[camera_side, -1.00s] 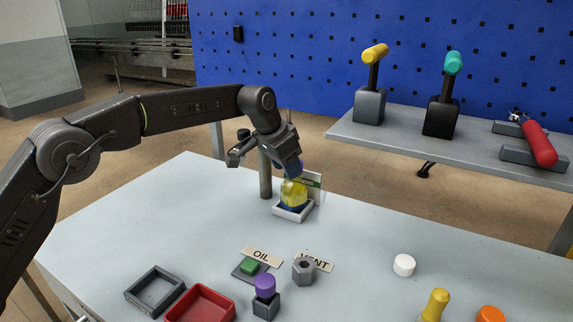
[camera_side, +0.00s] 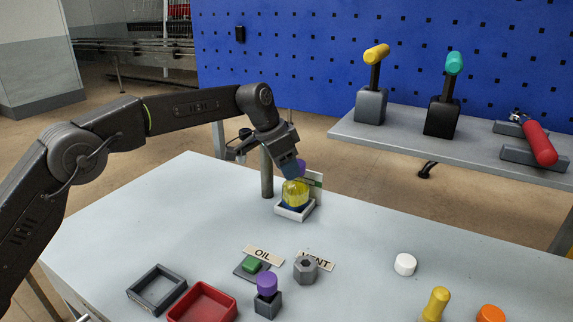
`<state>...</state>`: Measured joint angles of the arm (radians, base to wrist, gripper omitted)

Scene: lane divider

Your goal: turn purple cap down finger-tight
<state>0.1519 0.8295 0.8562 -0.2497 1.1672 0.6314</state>
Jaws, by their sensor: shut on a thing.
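A yellow see-through jar (camera_side: 295,194) with a dark blue lower part stands in a white square holder (camera_side: 295,213) near the table's far edge. My gripper (camera_side: 292,173) points down just above the jar and is shut on the purple cap (camera_side: 302,167). Only a small purple part shows at the right of the fingers; the rest is hidden by them. I cannot tell whether the cap touches the jar's neck. Another purple piece (camera_side: 267,284) sits upright on a dark grey block at the front.
A dark post (camera_side: 266,172) stands left of the jar and a small sign (camera_side: 315,181) behind it. In front are a red tray (camera_side: 203,303), a grey frame (camera_side: 157,291), a green button (camera_side: 252,265) and a hex nut (camera_side: 306,270). The table's middle is clear.

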